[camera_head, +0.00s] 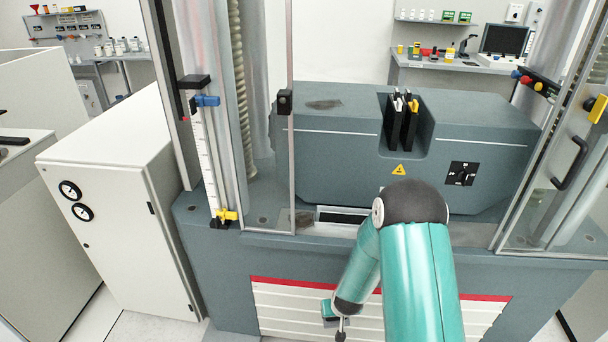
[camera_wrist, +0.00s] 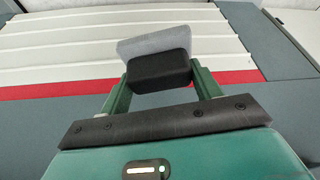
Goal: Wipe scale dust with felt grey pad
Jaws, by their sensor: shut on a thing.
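My gripper (camera_wrist: 161,82) is shut on the felt pad (camera_wrist: 155,42), which has a light grey felt face and a black block behind it. The pad sits between the two green fingers in the wrist view, in front of the machine's white slatted panel. In the head view my gripper is low in front of the machine, partly hidden by my arm, and I cannot make out the pad there. A dark dusty patch (camera_head: 323,104) lies on top of the grey crosshead. Another brownish patch (camera_head: 297,219) lies on the machine's lower bed, partly behind the clear guard's edge.
The grey crosshead (camera_head: 340,150) fills the machine's middle. A framed clear guard (camera_head: 265,120) stands at left and an open clear door (camera_head: 560,170) at right. A white cabinet (camera_head: 120,190) stands left of the machine. The opening between the guards is free above my arm.

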